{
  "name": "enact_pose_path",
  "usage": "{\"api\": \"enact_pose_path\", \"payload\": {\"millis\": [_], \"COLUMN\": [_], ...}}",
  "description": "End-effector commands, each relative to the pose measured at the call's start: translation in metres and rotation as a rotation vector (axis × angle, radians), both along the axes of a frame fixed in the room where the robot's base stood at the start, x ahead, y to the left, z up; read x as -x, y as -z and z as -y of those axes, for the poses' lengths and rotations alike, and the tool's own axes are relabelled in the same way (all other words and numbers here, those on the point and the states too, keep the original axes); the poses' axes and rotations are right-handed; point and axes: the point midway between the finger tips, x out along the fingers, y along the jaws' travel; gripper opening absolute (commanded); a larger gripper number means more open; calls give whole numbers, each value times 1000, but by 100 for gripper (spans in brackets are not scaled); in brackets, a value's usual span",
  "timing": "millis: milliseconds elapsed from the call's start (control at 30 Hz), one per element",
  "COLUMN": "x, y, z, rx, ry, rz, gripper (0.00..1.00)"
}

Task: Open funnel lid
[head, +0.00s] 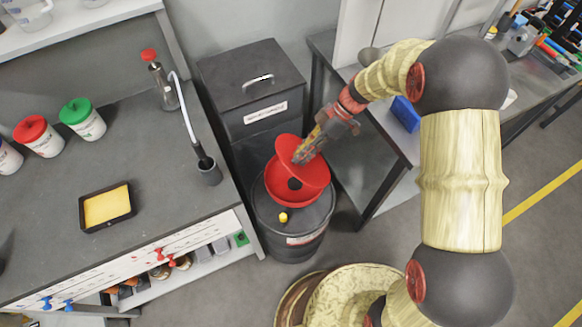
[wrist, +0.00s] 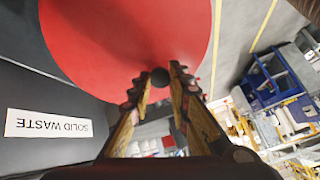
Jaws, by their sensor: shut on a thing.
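The red funnel (head: 308,198) sits on top of a black drum (head: 262,212), and its dark central hole shows. Its round red lid (head: 284,147) stands tilted up above the bowl on the far side. My gripper (head: 300,158) is at the lid's face in the head view. In the wrist view, my gripper's fingertips (wrist: 160,80) are closed around the small dark knob (wrist: 160,76) of the red lid (wrist: 130,35). The gripper hides part of the lid in the head view.
A dark bin (head: 250,75) stands behind the drum; its label reads SOLID WASTE in the wrist view. A grey bench (head: 140,190) is at left and another table (head: 395,140) at right. A small yellow cap (head: 283,217) is on the drum top.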

Motion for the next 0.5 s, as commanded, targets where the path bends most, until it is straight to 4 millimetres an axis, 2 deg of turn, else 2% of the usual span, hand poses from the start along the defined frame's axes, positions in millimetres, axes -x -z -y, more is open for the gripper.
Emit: {"api": "enact_pose_path", "payload": {"millis": [200,500], "x": [-17,-30], "y": [-13,-23], "z": [27,49], "rx": [-145,-268], "ry": [4,1], "rz": [-89,-167], "gripper": [0,0]}}
